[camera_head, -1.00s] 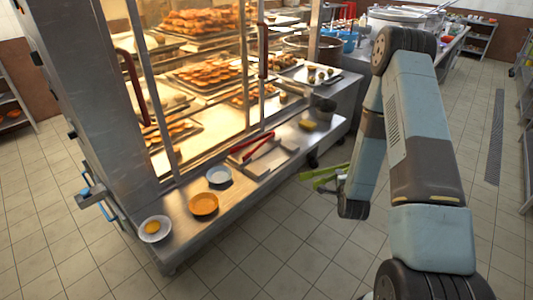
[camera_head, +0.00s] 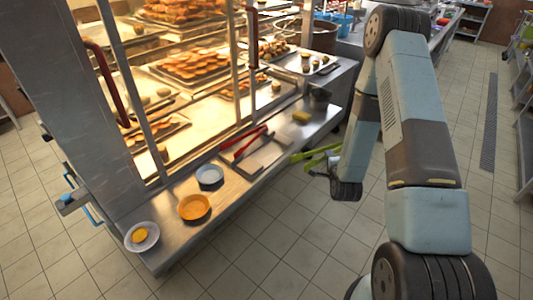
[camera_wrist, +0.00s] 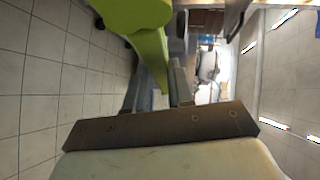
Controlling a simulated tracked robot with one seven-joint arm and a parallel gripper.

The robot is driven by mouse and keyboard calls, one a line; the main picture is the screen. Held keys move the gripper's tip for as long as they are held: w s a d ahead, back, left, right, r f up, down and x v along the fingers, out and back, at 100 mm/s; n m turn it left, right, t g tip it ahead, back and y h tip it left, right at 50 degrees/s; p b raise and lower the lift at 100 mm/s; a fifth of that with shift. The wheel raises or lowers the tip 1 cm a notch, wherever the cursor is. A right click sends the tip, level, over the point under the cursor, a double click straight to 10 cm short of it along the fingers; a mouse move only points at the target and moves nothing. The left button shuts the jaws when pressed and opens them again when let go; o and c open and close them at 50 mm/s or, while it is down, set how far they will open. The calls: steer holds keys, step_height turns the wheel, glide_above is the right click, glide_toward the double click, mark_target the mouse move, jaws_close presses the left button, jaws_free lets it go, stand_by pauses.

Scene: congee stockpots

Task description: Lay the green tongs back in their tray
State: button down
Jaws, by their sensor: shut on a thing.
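The green tongs (camera_head: 318,156) are held in the air in front of the steel shelf, over the floor. In the wrist view they fill the top left as a large green shape (camera_wrist: 150,40) running down between the fingers. My gripper (camera_wrist: 158,84) is shut on them; in the head view it is mostly hidden by my forearm. A shallow tray (camera_head: 262,166) lies on the shelf, left of the tongs and apart from them. Red tongs (camera_head: 248,146) lie at this tray's left side; I cannot tell whether they are inside it.
On the shelf (camera_head: 160,225) stand a white-blue plate (camera_head: 209,176), an orange bowl (camera_head: 194,207) and a white bowl (camera_head: 141,237) with yellow food. A yellow block (camera_head: 301,117) and a dark pot (camera_head: 319,98) are farther along. The glass food cabinet rises behind. Tiled floor is free.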

steer(key=w+a+r+n+t+y, duration=0.1)
steer(key=w+a+r+y, duration=0.15)
steer(key=a, duration=0.35)
steer(key=w+a+r+n+y, duration=0.1)
steer(key=a+r+n+y, duration=0.15)
steer(key=a, duration=0.45)
steer(key=shift+m+y, duration=0.4)
steer(key=shift+m, duration=0.05)
steer(key=w+a+f, duration=0.3)
steer(key=a+f, duration=0.1)
steer(key=w+a+f, duration=0.4)
steer(key=shift+w+a+f, duration=0.15)
steer(key=shift+w+a, duration=0.1)
steer(key=shift+a, duration=0.05)
steer(key=shift+w+a+f, duration=0.25)
steer(key=shift+a+f, duration=0.05)
steer(key=shift+f, duration=0.15)
steer(key=shift+w+a+f, duration=0.2)
steer(key=shift+a+f, duration=0.05)
steer(key=shift+f, duration=0.15)
steer(key=shift+d+f, duration=0.15)
steer(key=shift+f, duration=1.25)
steer(key=shift+f, duration=0.6)
steer(key=c, duration=0.9)
jaws_free()
